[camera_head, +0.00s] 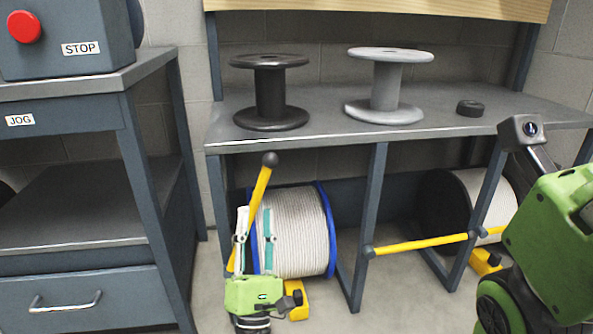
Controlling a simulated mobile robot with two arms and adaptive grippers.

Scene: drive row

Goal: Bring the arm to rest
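My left gripper (255,213) points up in front of the left reel stand, its green body low and two grey fingers with teal pads standing apart. A yellow lever (260,190) with a dark ball knob (270,159) leans to the right at the fingers; its lower part is partly covered by the left finger. I cannot tell whether the fingers touch it. My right arm (555,240) is a large green and black shape at the right edge; the state of its gripper does not show clearly.
White rope reels stand under the bench (330,136), one with blue flanges (300,230). Another yellow lever (425,243) lies nearly level at the right reel (495,205). Black (270,92) and grey (386,85) empty spools stand on top. A STOP-button cabinet (70,50) is at left.

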